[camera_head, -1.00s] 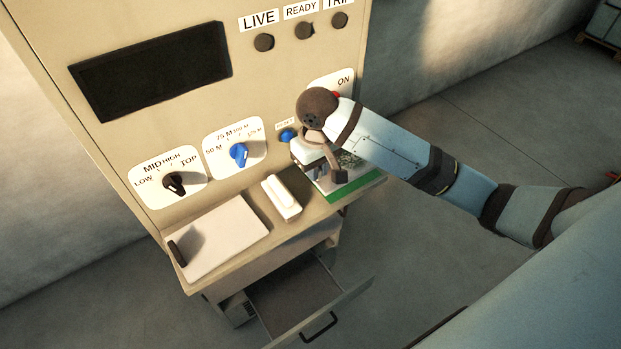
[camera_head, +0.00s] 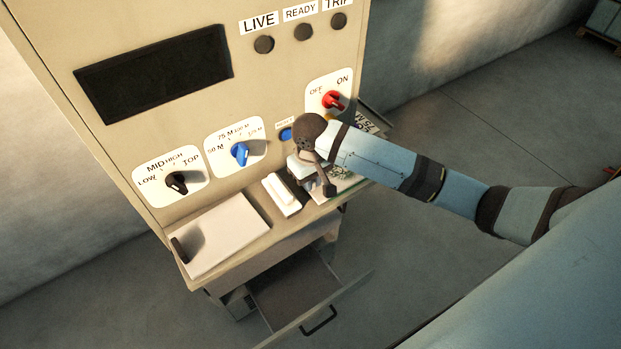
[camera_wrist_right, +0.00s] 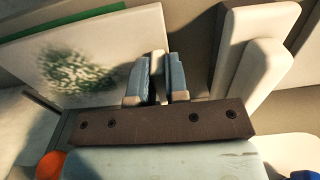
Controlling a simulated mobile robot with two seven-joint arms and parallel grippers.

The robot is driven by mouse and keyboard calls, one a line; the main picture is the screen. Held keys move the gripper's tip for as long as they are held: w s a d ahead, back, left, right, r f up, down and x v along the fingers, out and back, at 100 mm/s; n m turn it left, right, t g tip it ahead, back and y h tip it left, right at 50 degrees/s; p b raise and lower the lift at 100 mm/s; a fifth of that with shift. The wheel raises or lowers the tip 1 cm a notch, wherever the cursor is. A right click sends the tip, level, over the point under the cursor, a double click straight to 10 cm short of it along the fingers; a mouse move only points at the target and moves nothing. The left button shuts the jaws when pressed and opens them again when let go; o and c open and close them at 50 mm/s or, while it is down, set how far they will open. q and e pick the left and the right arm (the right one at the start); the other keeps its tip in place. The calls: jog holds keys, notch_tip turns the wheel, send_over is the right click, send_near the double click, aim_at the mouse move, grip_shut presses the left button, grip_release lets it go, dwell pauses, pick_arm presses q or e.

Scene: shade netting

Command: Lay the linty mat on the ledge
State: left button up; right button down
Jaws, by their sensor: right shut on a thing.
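The linty mat (camera_wrist_right: 95,65) is a thin pale sheet with a fuzzy grey-green patch and a green stripe. It fills the left of the right wrist view. In the head view part of it (camera_head: 347,184) shows at the right end of the ledge (camera_head: 262,243), partly hidden by my right arm. My right gripper (camera_wrist_right: 163,75) is shut on the mat's edge, and it also shows in the head view (camera_head: 308,172) low over the ledge. I cannot tell whether the mat touches the ledge. My left gripper is not in view.
A white block (camera_head: 282,194) lies left of my right gripper. A pale flat pad (camera_head: 225,235) covers the ledge's left part. An open drawer (camera_head: 300,300) juts out below. The panel has a red switch (camera_head: 333,99), a blue dial (camera_head: 240,153) and a black dial (camera_head: 177,183).

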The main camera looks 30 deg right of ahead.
jog(key=c, duration=1.1)
grip_release()
notch_tip(320, 180, up, 12)
jog(key=shift+r+b, duration=0.1)
jog(key=shift+b, duration=0.65)
jog(key=shift+a, duration=0.1)
